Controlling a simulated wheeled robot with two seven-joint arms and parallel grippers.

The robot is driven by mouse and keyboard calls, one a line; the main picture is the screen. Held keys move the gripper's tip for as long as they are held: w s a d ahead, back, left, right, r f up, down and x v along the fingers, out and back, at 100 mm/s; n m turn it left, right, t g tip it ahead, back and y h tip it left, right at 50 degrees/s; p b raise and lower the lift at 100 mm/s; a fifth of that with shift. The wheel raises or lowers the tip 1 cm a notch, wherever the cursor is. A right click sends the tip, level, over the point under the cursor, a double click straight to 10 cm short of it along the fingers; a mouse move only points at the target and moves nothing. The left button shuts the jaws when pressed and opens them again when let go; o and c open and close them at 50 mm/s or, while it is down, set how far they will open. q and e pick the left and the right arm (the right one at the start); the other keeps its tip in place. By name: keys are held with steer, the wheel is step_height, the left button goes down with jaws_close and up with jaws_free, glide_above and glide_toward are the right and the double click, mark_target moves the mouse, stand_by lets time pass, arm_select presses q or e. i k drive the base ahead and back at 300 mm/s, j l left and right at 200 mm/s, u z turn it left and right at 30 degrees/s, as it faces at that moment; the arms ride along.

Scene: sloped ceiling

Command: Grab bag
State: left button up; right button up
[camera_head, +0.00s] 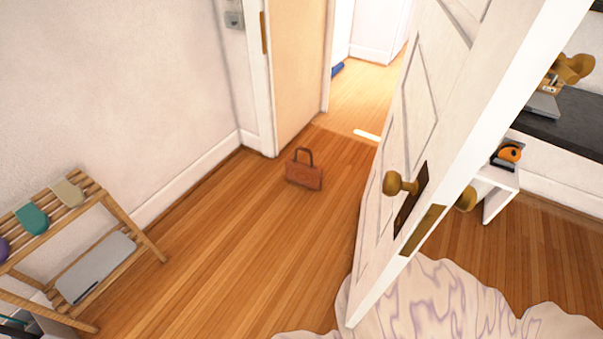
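A small brown handbag (304,177) with an upright looped handle stands on the wooden floor, near the doorway at the upper middle of the head view. Nothing touches it, and open floor surrounds it. Neither of my grippers shows in this view.
An open white door (440,140) with a brass knob stands right of the bag. A slatted wooden rack (150,243) holding several items stands at the lower left by the wall. A pale patterned cloth or rug (430,300) lies at the bottom right. Floor (230,255) between rack and door is clear.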

mark_target(308, 175)
steer(key=i+j, duration=0.1)
steer(key=j, duration=0.4)
steer(key=i+j+z, duration=0.15)
steer(key=i+j, duration=0.25)
steer(key=i+j+z, duration=0.15)
steer(key=i+j, duration=0.2)
steer(key=j, duration=0.15)
steer(key=i+j+z, duration=0.15)
steer(key=i+j, duration=0.2)
steer(key=j, duration=0.15)
